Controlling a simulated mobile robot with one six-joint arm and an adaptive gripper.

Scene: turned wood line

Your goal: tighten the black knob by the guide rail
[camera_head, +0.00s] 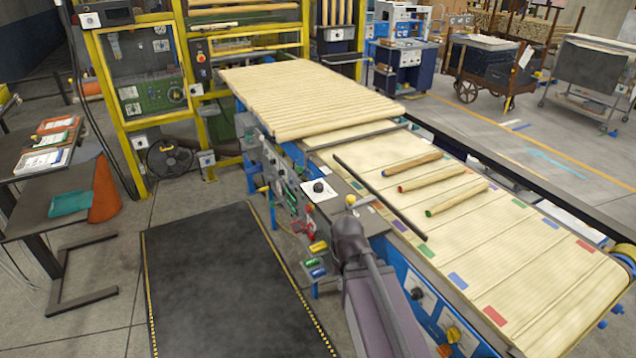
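A black knob (319,186) stands on a pale square plate on the machine's side ledge, left of the conveyor. The dark guide rail (380,196) runs slantwise along the near edge of the belt, a little right of the knob. From this view I cannot tell how tight the knob is. My own arm, dark grey and purple, rises at the bottom centre, in front of the machine's side and below the knob.
Three wooden rods with coloured ends (430,180) lie on the conveyor belt (560,290), right of the rail. A stack of pale rods (300,100) lies behind. Control panels line the machine's near side. A black floor mat (225,285) lies clear at left.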

